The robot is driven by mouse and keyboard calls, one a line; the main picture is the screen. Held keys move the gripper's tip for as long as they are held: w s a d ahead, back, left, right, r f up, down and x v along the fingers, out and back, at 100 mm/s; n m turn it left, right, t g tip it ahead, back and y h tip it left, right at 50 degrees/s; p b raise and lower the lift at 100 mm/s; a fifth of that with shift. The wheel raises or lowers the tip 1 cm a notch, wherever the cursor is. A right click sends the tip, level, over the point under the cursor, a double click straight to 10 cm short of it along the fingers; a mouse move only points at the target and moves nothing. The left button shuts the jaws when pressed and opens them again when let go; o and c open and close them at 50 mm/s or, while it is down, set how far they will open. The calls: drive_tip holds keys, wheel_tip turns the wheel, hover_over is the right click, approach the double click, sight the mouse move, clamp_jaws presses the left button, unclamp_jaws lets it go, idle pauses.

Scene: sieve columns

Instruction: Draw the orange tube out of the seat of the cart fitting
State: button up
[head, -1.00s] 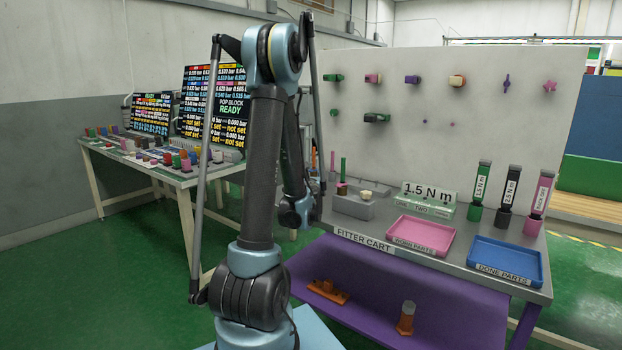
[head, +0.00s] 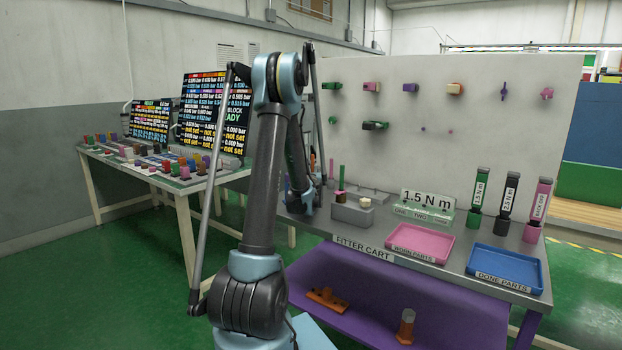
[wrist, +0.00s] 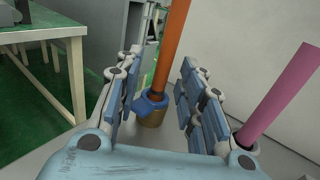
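In the wrist view the orange tube (wrist: 172,45) stands nearly upright in a brown seat (wrist: 153,116) with a blue collar (wrist: 150,102) around its lower end. My gripper (wrist: 157,90) is open, with one blue-padded finger on each side of the tube. Gaps show between the tube and both fingers. The tube's top runs out of the picture.
A pink tube (wrist: 285,92) stands close to the right finger. In the head view a green tube (head: 342,178) and a grey block (head: 352,215) are nearby on the cart. A pink tray (head: 420,260) and blue tray (head: 505,286) lie further right. A pegboard rises behind.

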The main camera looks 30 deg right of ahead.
drive_tip(key=shift+x, duration=0.95)
clamp_jaws()
